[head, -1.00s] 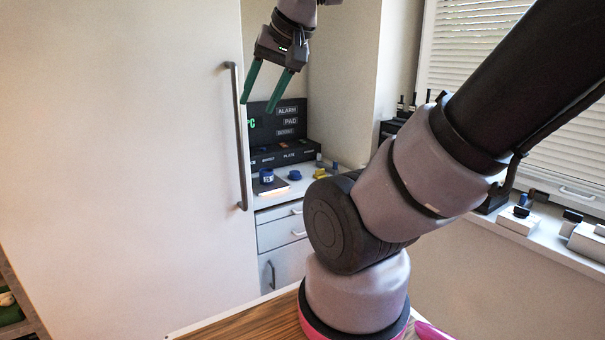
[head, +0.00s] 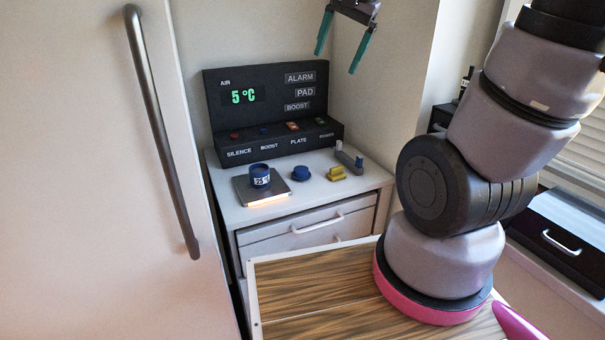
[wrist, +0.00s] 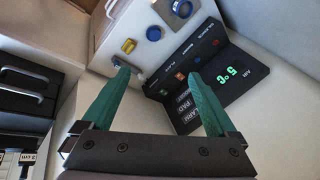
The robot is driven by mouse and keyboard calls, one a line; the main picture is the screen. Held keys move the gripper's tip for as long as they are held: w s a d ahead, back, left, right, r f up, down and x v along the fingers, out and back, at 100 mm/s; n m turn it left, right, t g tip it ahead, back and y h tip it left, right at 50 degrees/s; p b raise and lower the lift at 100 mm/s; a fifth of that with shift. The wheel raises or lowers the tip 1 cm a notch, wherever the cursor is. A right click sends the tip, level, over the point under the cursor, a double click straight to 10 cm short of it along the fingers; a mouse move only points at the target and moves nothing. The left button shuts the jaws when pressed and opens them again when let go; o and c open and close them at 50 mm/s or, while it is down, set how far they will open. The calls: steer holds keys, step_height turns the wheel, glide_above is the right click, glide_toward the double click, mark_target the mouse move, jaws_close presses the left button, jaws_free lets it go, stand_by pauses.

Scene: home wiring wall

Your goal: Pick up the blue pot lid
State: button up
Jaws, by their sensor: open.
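The blue pot lid (head: 301,173) lies on the white cabinet top, just right of the blue pot, and it also shows in the wrist view (wrist: 154,33). The blue pot (head: 260,178) stands on a dark plate (head: 241,187) with a glowing orange front edge. The pot is also at the top of the wrist view (wrist: 182,9). My gripper (head: 338,54) is open and empty, with its green fingers apart. It is high above the cabinet, right of the control panel and well clear of the lid. In the wrist view the fingers (wrist: 160,78) spread below the lid.
A black panel (head: 228,115) reading 5 °C stands behind the lid. A yellow piece (head: 336,174) and a grey piece with a blue end (head: 348,160) sit right of the lid. A large white door (head: 80,180) with a dark handle (head: 160,135) borders the left.

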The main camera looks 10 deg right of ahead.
steer(key=w+f+m+g, duration=0.1)
steer(key=w+f+m, duration=0.1)
steer(key=w+f, duration=0.3)
steer(key=m+g+h, duration=0.2)
steer(key=m+g, duration=0.2)
steer(key=m, duration=0.2)
glide_above(301, 169)
step_height(301, 169, down, 26)
steer(key=shift+w+r, duration=0.15)
steer(key=shift+r, duration=0.1)
steer(key=shift+f, duration=3.2)
steer(key=c, duration=1.4)
